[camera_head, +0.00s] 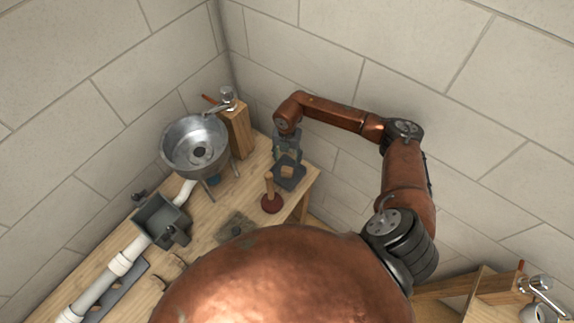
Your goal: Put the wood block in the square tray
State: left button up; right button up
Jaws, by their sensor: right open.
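My left gripper is out of view.
A metal funnel basin (196,147), a wooden post with a tap (238,128) and grey pipework (122,263) fill the left. A flat grey plate (236,228) lies nearer. Block walls close in behind.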

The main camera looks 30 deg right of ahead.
jog(key=shift+r, duration=1.4)
